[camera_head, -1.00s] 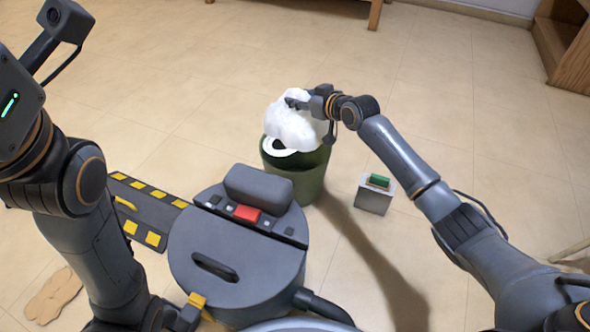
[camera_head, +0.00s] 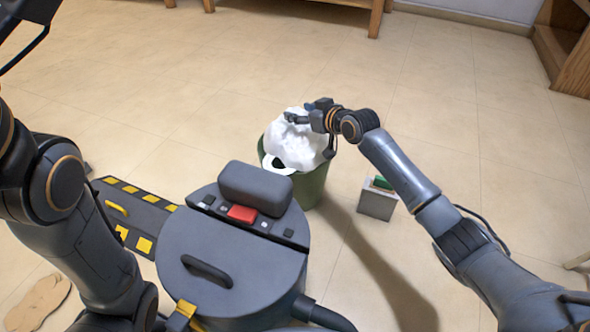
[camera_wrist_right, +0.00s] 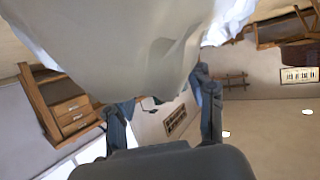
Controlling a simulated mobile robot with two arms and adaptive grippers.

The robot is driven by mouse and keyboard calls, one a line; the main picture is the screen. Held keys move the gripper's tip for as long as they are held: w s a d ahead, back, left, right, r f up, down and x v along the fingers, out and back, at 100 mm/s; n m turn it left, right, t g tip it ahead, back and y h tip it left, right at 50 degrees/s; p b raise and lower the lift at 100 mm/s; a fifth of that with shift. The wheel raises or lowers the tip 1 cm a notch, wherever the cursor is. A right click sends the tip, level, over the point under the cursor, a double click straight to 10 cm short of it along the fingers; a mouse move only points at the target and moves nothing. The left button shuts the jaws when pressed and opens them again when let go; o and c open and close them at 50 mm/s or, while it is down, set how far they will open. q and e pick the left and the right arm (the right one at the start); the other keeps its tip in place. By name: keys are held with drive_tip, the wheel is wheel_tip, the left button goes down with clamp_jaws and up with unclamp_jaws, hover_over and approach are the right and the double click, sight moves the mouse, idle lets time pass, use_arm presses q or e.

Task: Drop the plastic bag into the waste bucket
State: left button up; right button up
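The white plastic bag (camera_head: 297,141) is crumpled and bulky. It sits at the mouth of the green waste bucket (camera_head: 311,187), partly inside it and bulging above the rim. My right gripper (camera_head: 299,111) is at the top of the bag, with its fingers spread apart. In the right wrist view the bag (camera_wrist_right: 130,50) fills the upper middle, and the two fingers of the right gripper (camera_wrist_right: 163,105) stand wide apart below it. Whether a finger still touches the bag is hard to tell. My left gripper is outside the frame; only the left arm shows.
A white ring (camera_head: 276,165) shows at the bucket's near rim. A small grey box with a green top (camera_head: 377,200) stands right of the bucket. A flat brown piece (camera_head: 38,303) lies at lower left. Wooden furniture (camera_head: 562,45) stands far right; floor beyond the bucket is clear.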

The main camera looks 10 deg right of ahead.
drive_tip(key=shift+o, duration=0.9)
drive_tip(key=shift+s, duration=0.1)
drive_tip(key=v, duration=1.1)
drive_tip(key=shift+s+r, duration=0.25)
drive_tip(key=shift+s, duration=0.05)
drive_tip(key=shift+d, duration=0.15)
